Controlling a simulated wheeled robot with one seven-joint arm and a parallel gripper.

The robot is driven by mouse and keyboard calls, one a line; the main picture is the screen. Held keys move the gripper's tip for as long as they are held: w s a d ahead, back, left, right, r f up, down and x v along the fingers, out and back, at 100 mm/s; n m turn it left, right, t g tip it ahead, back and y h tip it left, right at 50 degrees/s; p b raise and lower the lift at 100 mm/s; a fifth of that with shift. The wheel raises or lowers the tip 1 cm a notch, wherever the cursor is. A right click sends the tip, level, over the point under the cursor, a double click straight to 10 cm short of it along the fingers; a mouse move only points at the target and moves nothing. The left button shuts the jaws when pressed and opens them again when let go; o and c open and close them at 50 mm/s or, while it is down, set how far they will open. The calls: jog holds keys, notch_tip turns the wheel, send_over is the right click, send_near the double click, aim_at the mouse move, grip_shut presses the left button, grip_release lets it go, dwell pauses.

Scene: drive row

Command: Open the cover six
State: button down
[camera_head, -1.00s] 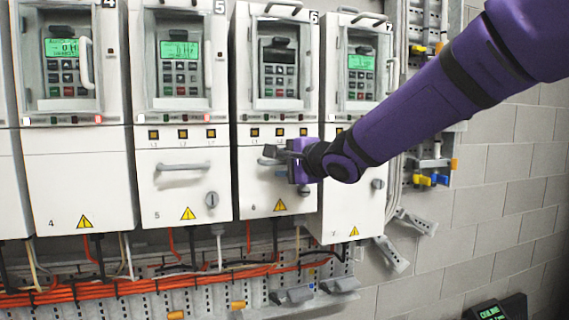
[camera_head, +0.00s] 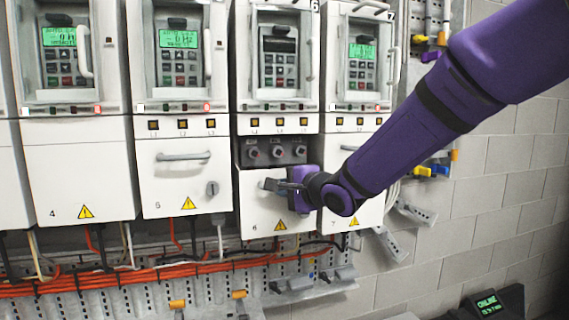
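Cover six (camera_head: 252,215) is the white lower panel of drive 6 (camera_head: 277,123), with a "6" and a yellow warning triangle on it. Its top edge sits below the drive body, and a dark strip with three round grey terminals (camera_head: 276,152) shows above it. My gripper (camera_head: 272,185) is at the cover's front, its fingers at the cover's bar handle. The fingers look closed around the handle, which they mostly hide. Drive 6's display is dark.
Drive 5's cover (camera_head: 185,180) is shut at the left, with a handle and a round lock. Drive 7's cover (camera_head: 352,165) is partly behind my arm. Orange cables (camera_head: 150,275) run below the drives. An "ONLINE" display (camera_head: 488,305) stands at lower right.

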aim_at(275, 216)
notch_tip(275, 216, down, 8)
dwell(0.5)
jog(key=c, duration=1.2)
grip_release()
jog(key=shift+o, duration=0.2)
jog(key=v, duration=1.1)
jog(key=shift+w, duration=0.1)
